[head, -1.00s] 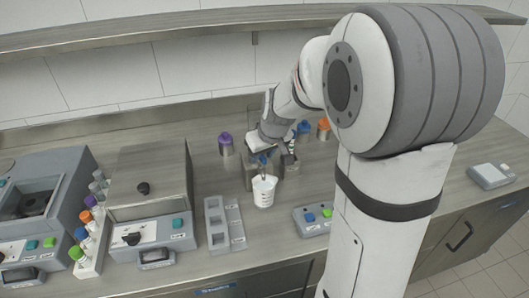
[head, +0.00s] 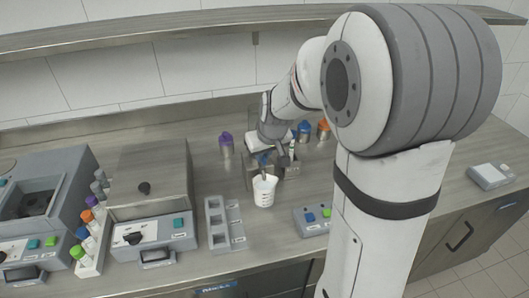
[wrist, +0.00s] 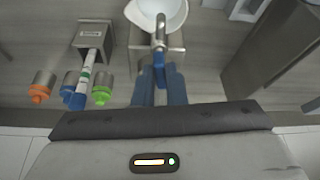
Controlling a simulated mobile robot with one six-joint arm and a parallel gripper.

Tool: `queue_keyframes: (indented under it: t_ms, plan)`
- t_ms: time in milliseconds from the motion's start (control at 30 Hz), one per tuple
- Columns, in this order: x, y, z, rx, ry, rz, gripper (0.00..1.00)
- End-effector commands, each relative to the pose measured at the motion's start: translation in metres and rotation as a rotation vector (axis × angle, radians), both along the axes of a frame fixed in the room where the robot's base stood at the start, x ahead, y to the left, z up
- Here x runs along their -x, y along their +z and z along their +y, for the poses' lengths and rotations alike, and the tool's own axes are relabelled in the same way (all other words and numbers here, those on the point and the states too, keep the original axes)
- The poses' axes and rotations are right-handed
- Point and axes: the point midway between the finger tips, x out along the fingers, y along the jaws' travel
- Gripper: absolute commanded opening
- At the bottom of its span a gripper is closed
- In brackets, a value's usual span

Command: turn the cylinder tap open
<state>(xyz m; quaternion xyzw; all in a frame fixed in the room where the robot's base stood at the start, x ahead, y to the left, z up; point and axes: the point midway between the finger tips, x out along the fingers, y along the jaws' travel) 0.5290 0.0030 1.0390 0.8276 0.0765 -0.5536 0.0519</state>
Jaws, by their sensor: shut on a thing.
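The metal tap (wrist: 160,32) shows in the wrist view as a slim grey spout over a white cup (wrist: 158,12). Its grey block (wrist: 174,50) is beside and behind it. The blue fingers of my gripper (wrist: 160,74) are shut on the tap's near part, most of which they hide. In the head view my gripper (head: 264,158) is at the tap, directly above and behind the white cup (head: 264,191). My wrist covers much of the tap there, so the handle's angle is unclear.
A stand holding a labelled tube (wrist: 90,50) is left of the tap in the wrist view, near orange- and green-capped containers. In the head view a purple-capped container (head: 226,145) is left of the tap. A grey rack (head: 222,225) and button box (head: 313,217) are in front.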

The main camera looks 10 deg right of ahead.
Motion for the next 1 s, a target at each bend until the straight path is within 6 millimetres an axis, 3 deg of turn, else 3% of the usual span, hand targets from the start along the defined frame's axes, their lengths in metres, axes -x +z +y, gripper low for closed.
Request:
queue_keyframes:
  t_ms: [300,733,767,1000]
  plan:
    - [0.0004,0.0002,0.0022,0.000,-0.160,0.001,0.00]
    - [0.0001,-0.0001,0.0017,-0.002,-0.195,-0.001,0.00]
    - [0.0001,0.0000,0.0016,-0.002,-0.195,-0.001,0.12]
    - [0.0001,0.0000,0.0013,-0.001,-0.194,-0.001,0.31]
